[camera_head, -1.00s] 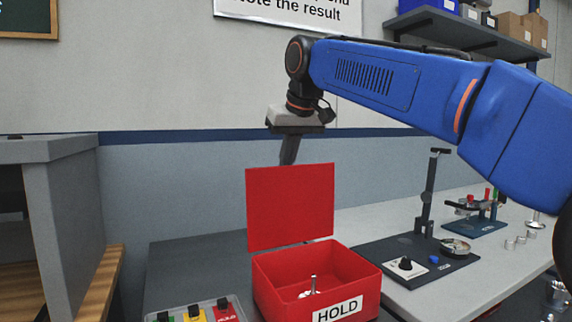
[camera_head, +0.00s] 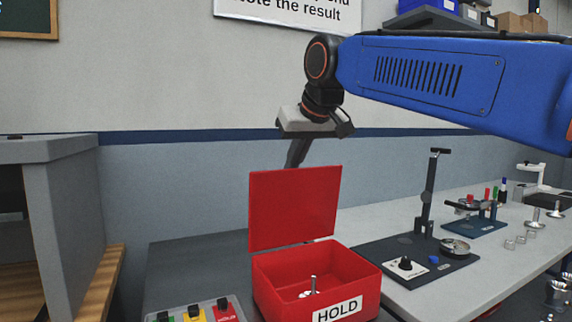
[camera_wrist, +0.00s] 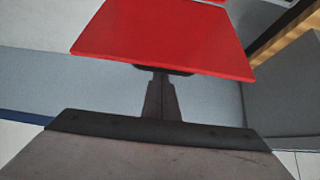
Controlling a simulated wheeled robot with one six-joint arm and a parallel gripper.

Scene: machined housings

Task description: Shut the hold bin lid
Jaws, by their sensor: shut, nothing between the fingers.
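The red hold bin (camera_head: 280,289) stands on the dark bench with a white HOLD label on its front. Its red lid (camera_head: 293,208) stands up from the back edge, open. My gripper (camera_head: 295,160) is shut and empty behind the lid's top edge, pointing down, its tips partly hidden by the lid. In the wrist view the lid (camera_wrist: 165,38) fills the top and my shut fingers (camera_wrist: 161,92) reach its near edge. They look close to or touching the lid's back; I cannot tell which. A small metal part (camera_head: 312,287) is inside the bin.
A grey box with coloured sections (camera_head: 197,312) sits at the front left of the bin. A dark test stand (camera_head: 428,215) with a dial is to the right on the light bench. A grey cabinet (camera_head: 60,190) stands at the far left.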

